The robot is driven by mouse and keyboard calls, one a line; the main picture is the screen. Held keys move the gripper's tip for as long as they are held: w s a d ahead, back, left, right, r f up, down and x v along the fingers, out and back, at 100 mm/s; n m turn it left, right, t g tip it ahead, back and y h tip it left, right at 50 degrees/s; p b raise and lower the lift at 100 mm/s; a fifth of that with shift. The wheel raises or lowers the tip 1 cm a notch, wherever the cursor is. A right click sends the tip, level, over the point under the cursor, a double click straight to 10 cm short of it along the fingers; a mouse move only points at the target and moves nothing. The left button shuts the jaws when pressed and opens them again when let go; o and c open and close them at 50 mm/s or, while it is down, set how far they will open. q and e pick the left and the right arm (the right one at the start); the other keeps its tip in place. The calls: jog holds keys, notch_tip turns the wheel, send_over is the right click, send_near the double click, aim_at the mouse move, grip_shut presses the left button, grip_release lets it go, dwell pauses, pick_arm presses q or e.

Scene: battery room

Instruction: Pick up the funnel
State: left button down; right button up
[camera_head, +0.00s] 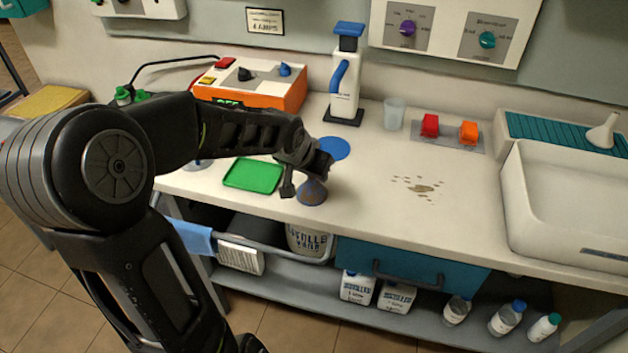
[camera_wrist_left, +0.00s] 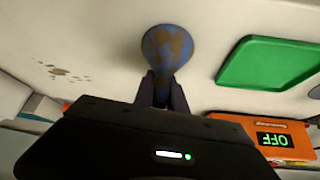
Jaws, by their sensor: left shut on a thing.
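A blue funnel with brown, dirty-looking patches (camera_head: 312,192) is at the front edge of the bench, wide end down and narrow end up. It also shows in the left wrist view (camera_wrist_left: 167,47), with its narrow end between the fingers. My left gripper (camera_head: 308,172) comes from above and is shut on that narrow end. I cannot tell whether the wide rim touches the bench top. A second funnel, white (camera_head: 604,132), sits at the far right on the teal ribbed drainer (camera_head: 560,132). My right gripper is not in view.
A green tray (camera_head: 254,176) lies left of the held funnel, with a blue disc (camera_head: 334,149) behind it. An orange charger (camera_head: 250,93) and a white dispenser (camera_head: 346,80) stand at the back.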

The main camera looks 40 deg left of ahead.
pick_arm(q)
notch_tip(320, 180, up, 10)
dwell(0.5)
dwell(1.7)
